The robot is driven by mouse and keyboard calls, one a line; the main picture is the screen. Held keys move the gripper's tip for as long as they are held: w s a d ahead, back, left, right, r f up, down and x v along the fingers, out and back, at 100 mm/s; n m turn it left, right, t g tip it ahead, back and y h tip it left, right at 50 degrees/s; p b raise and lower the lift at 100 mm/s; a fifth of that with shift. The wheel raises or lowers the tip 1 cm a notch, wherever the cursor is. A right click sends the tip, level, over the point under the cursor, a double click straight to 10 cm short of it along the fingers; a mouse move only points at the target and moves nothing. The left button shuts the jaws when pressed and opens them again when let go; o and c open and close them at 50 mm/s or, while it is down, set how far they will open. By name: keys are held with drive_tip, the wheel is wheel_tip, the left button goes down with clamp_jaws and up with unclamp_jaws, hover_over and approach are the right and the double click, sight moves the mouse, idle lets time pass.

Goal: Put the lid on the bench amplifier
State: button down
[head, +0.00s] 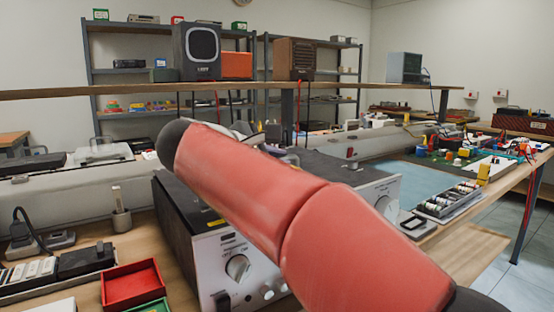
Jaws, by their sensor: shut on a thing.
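The bench amplifier (215,262) stands on the wooden bench in the middle. It has a pale front panel with knobs and dark sides. My red arm crosses in front of it and hides much of its middle and top. A dark flat surface shows behind the arm; I cannot tell whether it is the lid or the amplifier's own top.
A red tray (132,286) and a dark power strip (86,262) lie left of the amplifier. A tray of small parts (447,203) and a blue mat (408,178) lie to the right. A long shelf (380,88) with speakers runs behind.

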drive_tip(key=shift+f+b, duration=0.4)
drive_tip(key=shift+f, duration=0.2)
idle(0.8)
drive_tip(key=c, duration=1.4)
unclamp_jaws()
drive_tip(key=shift+f, duration=0.1)
drive_tip(key=v, duration=0.7)
drive_tip(key=shift+s+a, duration=0.25)
drive_tip(key=shift+s, duration=0.05)
